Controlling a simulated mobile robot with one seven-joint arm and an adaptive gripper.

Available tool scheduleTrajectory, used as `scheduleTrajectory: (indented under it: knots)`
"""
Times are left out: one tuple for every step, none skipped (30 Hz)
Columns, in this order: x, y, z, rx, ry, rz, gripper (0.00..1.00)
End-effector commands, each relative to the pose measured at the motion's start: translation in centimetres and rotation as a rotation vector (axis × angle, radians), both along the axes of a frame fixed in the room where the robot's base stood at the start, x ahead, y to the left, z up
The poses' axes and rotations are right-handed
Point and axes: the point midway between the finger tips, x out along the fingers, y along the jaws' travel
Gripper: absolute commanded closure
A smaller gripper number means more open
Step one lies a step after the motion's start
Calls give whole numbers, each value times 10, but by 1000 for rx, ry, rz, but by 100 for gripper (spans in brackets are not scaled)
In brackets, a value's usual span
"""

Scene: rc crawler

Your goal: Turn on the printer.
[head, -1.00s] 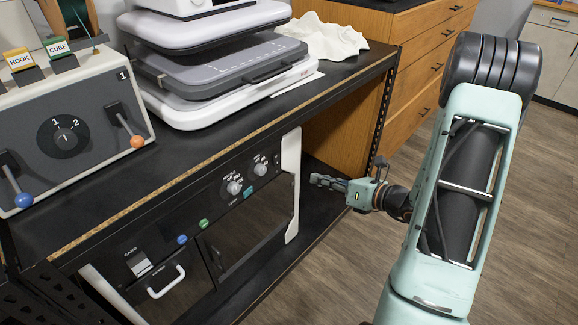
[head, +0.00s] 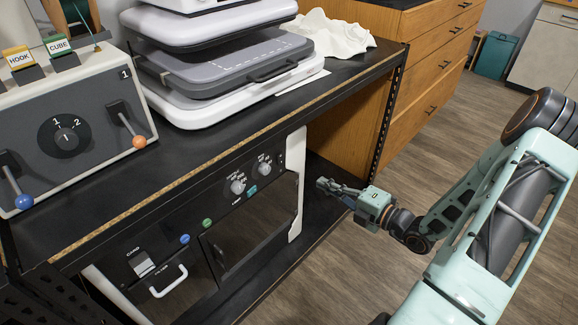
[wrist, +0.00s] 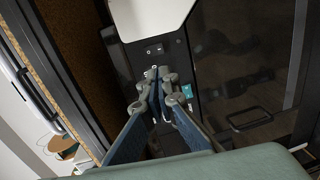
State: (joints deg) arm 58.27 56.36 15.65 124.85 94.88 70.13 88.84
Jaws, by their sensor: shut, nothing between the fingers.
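The likely printer is a black-fronted machine with white side panels (head: 298,155) on the shelf under the bench. Its front has two grey knobs (head: 238,187), a teal button (head: 252,190), a green button (head: 207,223) and a blue button (head: 185,239). In the wrist view, the teal button (wrist: 187,91) is right of the fingers, and a small dark fitting (wrist: 153,49) lies beyond the tips. My gripper (head: 322,184) is shut and empty, just right of the front's right end. In the wrist view my gripper (wrist: 156,84) partly hides the panel; contact cannot be told.
A grey and white flat machine (head: 235,72) and a crumpled white cloth (head: 335,35) stand on the bench. A control box (head: 75,130) with levers is at left. A bench post (head: 391,110) and wooden drawers (head: 430,60) are near my arm. Open floor lies at right.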

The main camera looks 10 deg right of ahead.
Motion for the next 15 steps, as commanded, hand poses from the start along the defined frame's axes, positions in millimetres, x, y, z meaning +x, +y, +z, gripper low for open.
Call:
scheduleTrajectory:
  knots:
    - [0,0,0,-1,-1,0,100]
    - [0,0,0,-1,-1,0,100]
    - [0,0,0,-1,-1,0,100]
    - [1,1,0,-1,-1,1,100]
    - [2,2,-1,-2,-1,1,100]
    - [4,4,-1,-1,-1,2,100]
    - [7,5,-2,-2,-2,2,100]
    - [9,7,-3,-2,-2,2,100]
    - [14,11,-3,-2,-2,3,100]
    - [18,14,-4,-1,-2,4,100]
    - [22,18,-5,-1,-2,4,100]
    - [29,23,-7,-3,-2,5,100]
    - [34,26,-8,-2,-1,5,100]
    - [39,30,-8,-1,-2,5,100]
    - [47,36,-10,-2,-3,5,100]
